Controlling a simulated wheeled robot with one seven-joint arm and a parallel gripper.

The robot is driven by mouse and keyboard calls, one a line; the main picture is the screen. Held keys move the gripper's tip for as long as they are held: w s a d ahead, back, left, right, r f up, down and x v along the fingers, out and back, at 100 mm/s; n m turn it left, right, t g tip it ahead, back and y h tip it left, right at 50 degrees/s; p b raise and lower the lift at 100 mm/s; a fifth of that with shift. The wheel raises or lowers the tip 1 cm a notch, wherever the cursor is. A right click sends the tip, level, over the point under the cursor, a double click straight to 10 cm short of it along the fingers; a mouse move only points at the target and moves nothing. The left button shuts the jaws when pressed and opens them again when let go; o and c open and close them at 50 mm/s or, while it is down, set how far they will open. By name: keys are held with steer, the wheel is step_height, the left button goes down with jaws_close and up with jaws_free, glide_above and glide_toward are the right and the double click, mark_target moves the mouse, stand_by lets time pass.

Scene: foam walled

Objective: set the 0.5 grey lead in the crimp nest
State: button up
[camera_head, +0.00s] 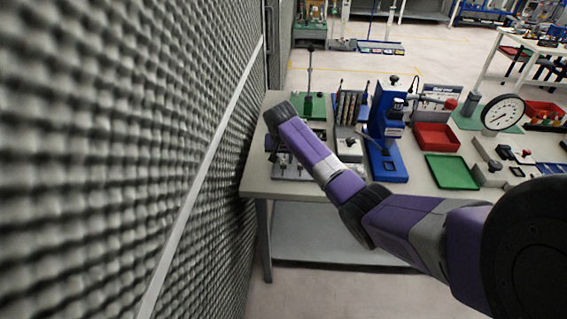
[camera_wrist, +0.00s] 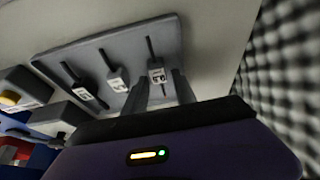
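In the wrist view, a grey plate (camera_wrist: 135,50) holds three dark leads with pale labelled tags: a left lead (camera_wrist: 82,90), a middle lead (camera_wrist: 115,78) and a right lead (camera_wrist: 156,70). The labels are too small to read, so I cannot tell which is the 0.5 grey lead. My gripper (camera_wrist: 160,80) is open, with the right lead's tag between or just beyond its fingertips. I cannot tell whether they touch it. In the head view, my arm hides the gripper and part of the plate (camera_head: 291,171). A blue press (camera_head: 385,135) stands to the right; I cannot make out the crimp nest.
A foam wall (camera_head: 120,130) runs close along the left of the bench (camera_head: 300,190). A green-based stand (camera_head: 310,105) is behind my arm. A red bin (camera_head: 436,137), a green tray (camera_head: 452,171) and a dial gauge (camera_head: 502,113) stand further right.

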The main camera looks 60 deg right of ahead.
steer(key=shift+f, duration=0.1)
jaws_close()
stand_by(0.3)
